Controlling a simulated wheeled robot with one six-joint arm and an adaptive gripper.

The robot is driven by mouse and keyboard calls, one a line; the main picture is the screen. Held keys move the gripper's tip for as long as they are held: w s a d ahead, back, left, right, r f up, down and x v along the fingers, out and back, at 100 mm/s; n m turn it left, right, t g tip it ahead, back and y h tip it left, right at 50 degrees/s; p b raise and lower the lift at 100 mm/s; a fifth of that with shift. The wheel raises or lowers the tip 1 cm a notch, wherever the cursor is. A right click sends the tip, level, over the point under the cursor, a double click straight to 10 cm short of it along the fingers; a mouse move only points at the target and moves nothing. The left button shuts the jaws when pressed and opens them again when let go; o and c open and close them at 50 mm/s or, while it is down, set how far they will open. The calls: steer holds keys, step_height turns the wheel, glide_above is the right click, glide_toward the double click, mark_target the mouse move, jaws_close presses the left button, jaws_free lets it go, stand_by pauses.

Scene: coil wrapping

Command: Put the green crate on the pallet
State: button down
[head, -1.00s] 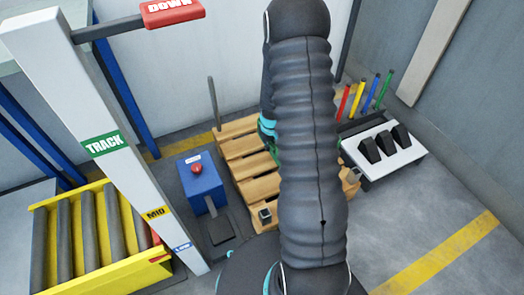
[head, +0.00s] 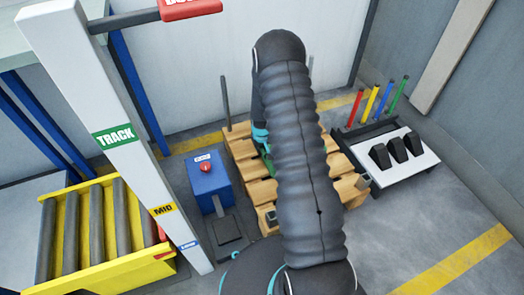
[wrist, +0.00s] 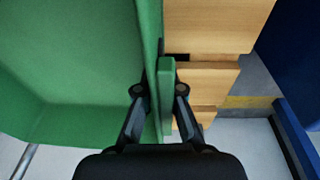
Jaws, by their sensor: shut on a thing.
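The green crate (wrist: 75,70) fills the left of the wrist view, seen close up. My gripper (wrist: 160,98) is shut on its green rim or side flap, one finger on each side. The wooden pallet (wrist: 205,80) shows right beside the crate in the wrist view. In the head view the pallet (head: 240,150) lies on the floor behind my arm, which covers much of it. Only a thin green sliver shows beside my arm there, and the gripper is hidden. I cannot tell whether the crate touches the pallet.
A blue box with a red button (head: 208,180) stands left of the pallet. A white pedal panel (head: 390,155) with coloured rods behind it is at the right. A yellow roller conveyor (head: 110,235) and a white post (head: 100,120) are at the left. Open floor lies front right.

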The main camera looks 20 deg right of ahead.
steer(key=shift+f, duration=0.15)
steer(key=c, duration=1.3)
jaws_free()
